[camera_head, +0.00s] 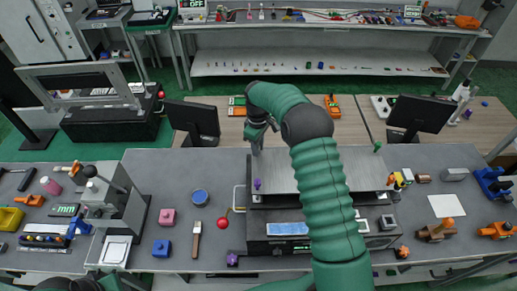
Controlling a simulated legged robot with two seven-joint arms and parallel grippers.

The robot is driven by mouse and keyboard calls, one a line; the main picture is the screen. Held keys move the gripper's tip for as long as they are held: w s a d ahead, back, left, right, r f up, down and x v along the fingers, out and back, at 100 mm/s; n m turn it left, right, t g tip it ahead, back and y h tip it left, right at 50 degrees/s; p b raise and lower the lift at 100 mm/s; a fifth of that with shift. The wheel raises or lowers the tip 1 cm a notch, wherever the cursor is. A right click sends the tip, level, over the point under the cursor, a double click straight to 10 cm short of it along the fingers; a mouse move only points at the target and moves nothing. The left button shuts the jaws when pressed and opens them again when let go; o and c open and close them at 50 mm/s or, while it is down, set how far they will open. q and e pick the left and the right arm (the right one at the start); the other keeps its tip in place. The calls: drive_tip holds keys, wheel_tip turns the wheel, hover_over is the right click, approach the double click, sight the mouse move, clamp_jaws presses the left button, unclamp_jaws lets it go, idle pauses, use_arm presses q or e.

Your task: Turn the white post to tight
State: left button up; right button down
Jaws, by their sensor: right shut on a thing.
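A wide device with a flat grey top plate (290,172) stands on the bench. The post's turn position cannot be read. My right arm covers part of the plate. My left gripper is not in view.
A red ball-ended lever (222,222) sticks out at the device's left. A grey machine (110,205) stands further left. Black monitors (194,119) stand behind.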

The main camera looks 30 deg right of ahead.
drive_tip(key=m, duration=0.4)
drive_tip(key=m+b, duration=0.1)
drive_tip(key=m, duration=0.1)
drive_tip(key=shift+w+r, duration=0.25)
idle(0.4)
drive_tip(key=c, duration=1.5)
unclamp_jaws()
drive_tip(key=shift+o, duration=1.1)
drive_tip(key=shift+f, duration=0.25)
